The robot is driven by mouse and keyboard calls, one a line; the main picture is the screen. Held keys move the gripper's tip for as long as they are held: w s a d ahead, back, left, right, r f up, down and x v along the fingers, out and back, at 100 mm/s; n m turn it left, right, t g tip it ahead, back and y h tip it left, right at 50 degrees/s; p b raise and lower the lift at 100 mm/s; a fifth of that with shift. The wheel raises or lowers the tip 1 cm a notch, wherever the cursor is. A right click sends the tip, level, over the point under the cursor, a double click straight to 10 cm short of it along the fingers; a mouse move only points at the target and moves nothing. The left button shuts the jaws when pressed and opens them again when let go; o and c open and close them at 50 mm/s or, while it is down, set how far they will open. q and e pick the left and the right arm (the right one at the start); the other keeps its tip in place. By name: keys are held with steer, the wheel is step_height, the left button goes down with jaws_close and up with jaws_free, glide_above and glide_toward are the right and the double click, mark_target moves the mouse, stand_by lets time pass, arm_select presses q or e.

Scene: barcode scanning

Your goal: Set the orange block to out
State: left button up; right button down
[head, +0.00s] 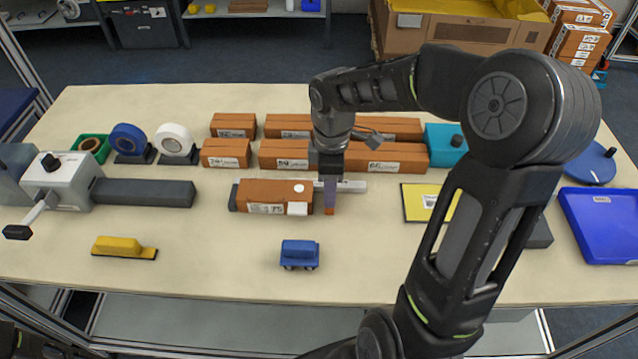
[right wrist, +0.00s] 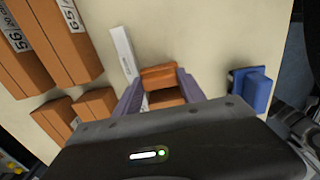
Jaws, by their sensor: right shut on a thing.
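My right gripper (head: 330,196) points down at the middle of the table, just past the right end of a brown labelled box (head: 275,190). In the right wrist view, the right gripper (right wrist: 158,88) has an orange block (right wrist: 158,76) between its two purple fingers, shut on it. In the head view only a small orange part of the block (head: 330,211) shows at the fingertips; the fingers hide the rest. I cannot tell whether the block touches the box. My left gripper is not in view.
A pale bar (head: 352,186) lies just behind the gripper. Several brown boxes (head: 285,155) stand in rows behind. A blue block-like object (head: 300,254) and a yellow one (head: 120,246) stand in front. A blue tray (head: 600,222) is at right. The front centre is mostly clear.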

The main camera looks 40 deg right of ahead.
steer(key=s+d, duration=0.3)
steer(key=d, duration=0.1)
steer(key=shift+s+d, duration=0.35)
steer(key=shift+d, duration=0.05)
steer(key=c, duration=0.7)
jaws_free()
steer(key=shift+s+d, duration=0.1)
steer(key=shift+r, duration=0.1)
steer(key=shift+r, duration=3.8)
